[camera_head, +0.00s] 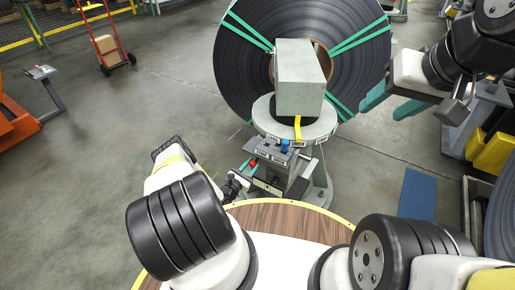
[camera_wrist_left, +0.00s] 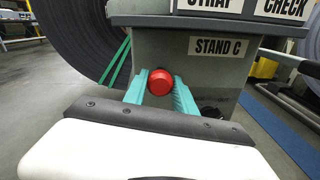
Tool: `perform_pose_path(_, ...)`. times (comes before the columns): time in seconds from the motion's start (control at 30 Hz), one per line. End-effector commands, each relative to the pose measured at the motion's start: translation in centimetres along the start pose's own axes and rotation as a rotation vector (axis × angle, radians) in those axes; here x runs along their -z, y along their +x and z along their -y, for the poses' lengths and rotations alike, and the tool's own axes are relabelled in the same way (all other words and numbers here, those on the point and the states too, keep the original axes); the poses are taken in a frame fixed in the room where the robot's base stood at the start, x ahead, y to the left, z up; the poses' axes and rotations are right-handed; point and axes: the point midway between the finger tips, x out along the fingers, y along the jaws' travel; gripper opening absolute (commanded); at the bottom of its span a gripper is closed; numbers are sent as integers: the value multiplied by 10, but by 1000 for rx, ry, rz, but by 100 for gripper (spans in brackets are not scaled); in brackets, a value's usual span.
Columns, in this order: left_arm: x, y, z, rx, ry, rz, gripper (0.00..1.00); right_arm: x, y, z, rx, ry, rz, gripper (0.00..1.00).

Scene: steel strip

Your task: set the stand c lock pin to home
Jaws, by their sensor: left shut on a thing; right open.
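The stand c lock pin shows as a round red knob (camera_wrist_left: 160,82) on the grey face of the stand, below the label STAND C (camera_wrist_left: 218,47), in the left wrist view. The teal fingers of my left gripper (camera_wrist_left: 161,90) are shut on it, one on each side. How far the pin sits in or out, and its shaft, are hidden. My right gripper (camera_head: 388,103) is open and empty, to the right of the coil.
A large dark coil (camera_head: 236,70) with green straps stands behind a grey box (camera_head: 299,75) on the stand. A yellow piece (camera_head: 297,128) and a blue knob (camera_head: 285,145) are on the stand's top.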

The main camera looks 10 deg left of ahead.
Motion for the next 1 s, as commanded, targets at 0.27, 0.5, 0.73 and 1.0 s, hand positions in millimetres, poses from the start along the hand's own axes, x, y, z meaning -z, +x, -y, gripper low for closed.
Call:
perform_pose_path(0.27,0,8,-2,-2,1,0,0,0,0,0,0,0,0,54)
perform_pose_path(0.5,0,8,-1,-2,1,0,54,0,0,0,0,0,0,54)
perform_pose_path(0.73,0,7,0,0,0,0,54,0,0,0,0,0,0,54)
perform_pose_path(1.0,0,-23,-2,-3,-2,-2,54,0,0,0,0,0,0,54)
